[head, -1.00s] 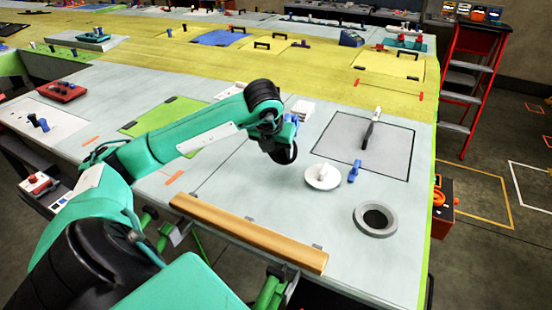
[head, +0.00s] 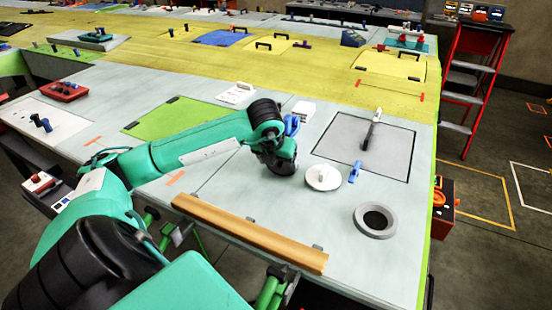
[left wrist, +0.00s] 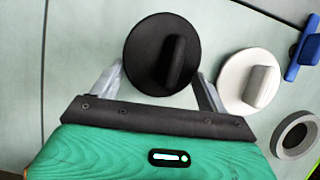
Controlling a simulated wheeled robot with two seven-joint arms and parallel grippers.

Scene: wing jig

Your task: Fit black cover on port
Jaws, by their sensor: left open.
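The black cover (left wrist: 150,50) is a round disc with a raised bar grip, lying on the pale wing panel in the left wrist view. My left gripper (left wrist: 160,70) is open, its two fingers on either side of the cover's near part. I cannot tell whether they touch it. In the head view my left gripper (head: 279,163) points down at the panel and hides most or all of the cover. The port (head: 375,220) is a grey ring around a dark hole, near the panel's right edge; it also shows in the left wrist view (left wrist: 281,140). My right gripper is not in view.
A white cover (head: 323,177) with a grip lies just right of my left gripper, close to its right finger. A blue clamp-like piece (head: 355,172) stands beyond it. A wooden bar (head: 245,233) runs along the near edge. The panel around the port is clear.

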